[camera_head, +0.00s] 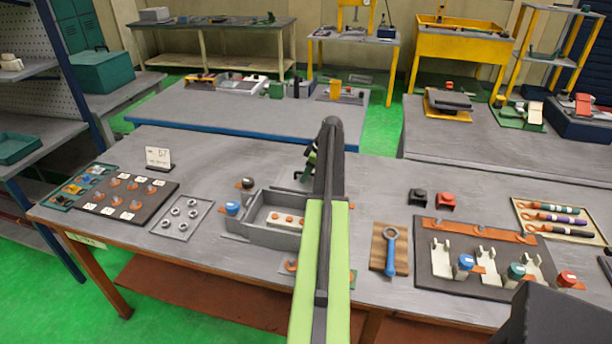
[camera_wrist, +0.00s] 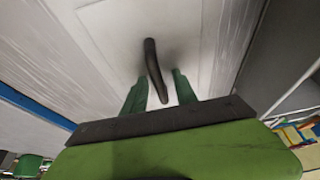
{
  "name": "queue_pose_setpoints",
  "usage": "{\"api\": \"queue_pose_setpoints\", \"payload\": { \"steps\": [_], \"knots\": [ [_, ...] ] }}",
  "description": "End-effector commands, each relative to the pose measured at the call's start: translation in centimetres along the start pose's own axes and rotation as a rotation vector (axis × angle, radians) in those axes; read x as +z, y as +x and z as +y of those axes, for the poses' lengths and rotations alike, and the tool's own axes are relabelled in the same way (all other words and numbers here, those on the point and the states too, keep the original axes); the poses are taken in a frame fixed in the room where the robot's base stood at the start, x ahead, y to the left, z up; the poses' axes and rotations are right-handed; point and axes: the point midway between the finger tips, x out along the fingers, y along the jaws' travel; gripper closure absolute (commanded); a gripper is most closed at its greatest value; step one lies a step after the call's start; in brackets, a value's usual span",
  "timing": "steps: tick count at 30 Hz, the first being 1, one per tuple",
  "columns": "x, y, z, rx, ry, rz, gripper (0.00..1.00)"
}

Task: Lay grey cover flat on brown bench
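In the wrist view, a flat pale grey panel (camera_wrist: 115,35), which looks like the grey cover, fills the space ahead of my gripper. A dark, slightly curved handle (camera_wrist: 153,62) stands out from it. My gripper (camera_wrist: 160,75) has its two green fingers apart, one on each side of the handle, with a gap visible on both sides. In the head view, my gripper (camera_head: 311,158) is over the middle of the bench (camera_head: 225,165), behind an open grey box (camera_head: 255,228). The bench has a grey top and brown legs. My arm hides part of this area, and I cannot clearly pick out the cover there.
Left of the box are a tray of rings (camera_head: 182,214) and a dark parts board (camera_head: 127,195). To the right lie a blue wrench (camera_head: 391,250) on a wooden block and a board with white holders (camera_head: 440,258).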

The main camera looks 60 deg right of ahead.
Motion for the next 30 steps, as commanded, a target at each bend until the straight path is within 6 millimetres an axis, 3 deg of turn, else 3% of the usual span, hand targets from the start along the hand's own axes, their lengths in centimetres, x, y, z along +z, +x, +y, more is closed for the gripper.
{"api": "queue_pose_setpoints", "payload": {
  "steps": [8, 13, 17, 25, 30],
  "knots": [
    [-0.1, -0.1, 0.0, 0.0, 0.0, 0.0, 0.66],
    [-0.3, -1.3, 0.0, 0.0, 0.0, 0.0, 0.66],
    [-0.5, -3.6, 0.0, 0.0, 0.0, 0.0, 0.66],
    [-0.7, -10.1, 0.0, 0.0, 0.0, 0.0, 0.66],
    [-0.4, -12.3, 0.0, 0.0, 0.0, 0.0, 0.66]
  ]
}}
